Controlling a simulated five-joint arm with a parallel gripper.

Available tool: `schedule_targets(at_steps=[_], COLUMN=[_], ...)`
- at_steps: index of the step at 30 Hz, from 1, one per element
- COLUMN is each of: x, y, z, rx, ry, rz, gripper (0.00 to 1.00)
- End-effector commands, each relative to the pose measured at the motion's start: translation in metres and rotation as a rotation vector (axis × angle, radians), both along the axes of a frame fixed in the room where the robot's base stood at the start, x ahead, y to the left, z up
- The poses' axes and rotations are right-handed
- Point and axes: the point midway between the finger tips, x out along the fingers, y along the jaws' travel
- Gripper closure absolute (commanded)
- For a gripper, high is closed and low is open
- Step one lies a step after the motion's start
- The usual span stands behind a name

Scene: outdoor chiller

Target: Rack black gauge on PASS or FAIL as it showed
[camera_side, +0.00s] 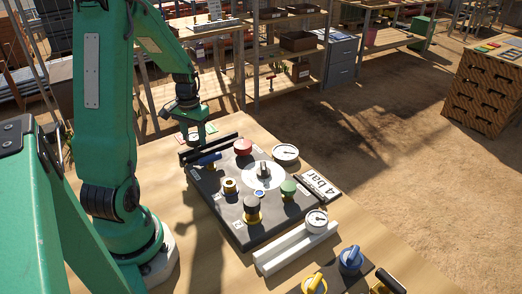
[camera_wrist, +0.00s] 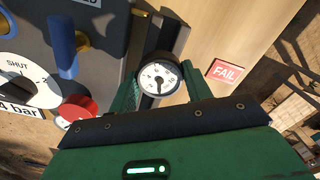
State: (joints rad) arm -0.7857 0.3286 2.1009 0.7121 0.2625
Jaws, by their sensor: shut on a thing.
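My gripper (camera_wrist: 163,88) is shut on the black gauge (camera_wrist: 159,78), a round gauge with a black rim and white face, with a green finger on each side. Its needle points roughly downward in the wrist view, but I cannot read the value surely. In the side view my gripper (camera_side: 193,134) is at the black rack (camera_side: 208,149) on the board's far left edge; I cannot tell whether the gauge touches it. A red FAIL label (camera_wrist: 225,72) lies right of the gauge in the wrist view. I cannot read a PASS label.
The dark board (camera_side: 232,225) carries a central dial (camera_side: 263,175), a red knob (camera_side: 243,147), a green knob (camera_side: 288,187) and a blue handle (camera_wrist: 62,48). Other gauges sit at the far edge (camera_side: 285,152) and on a white rail (camera_side: 316,220).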

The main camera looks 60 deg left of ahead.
Motion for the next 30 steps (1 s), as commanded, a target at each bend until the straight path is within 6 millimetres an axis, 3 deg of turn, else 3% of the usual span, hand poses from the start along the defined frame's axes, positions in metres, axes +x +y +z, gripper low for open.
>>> schedule_targets(at_steps=[30], x=[0.0], y=[0.0], z=[-0.014], rx=[0.0], ry=[0.001], rz=[0.0], gripper=[1.0])
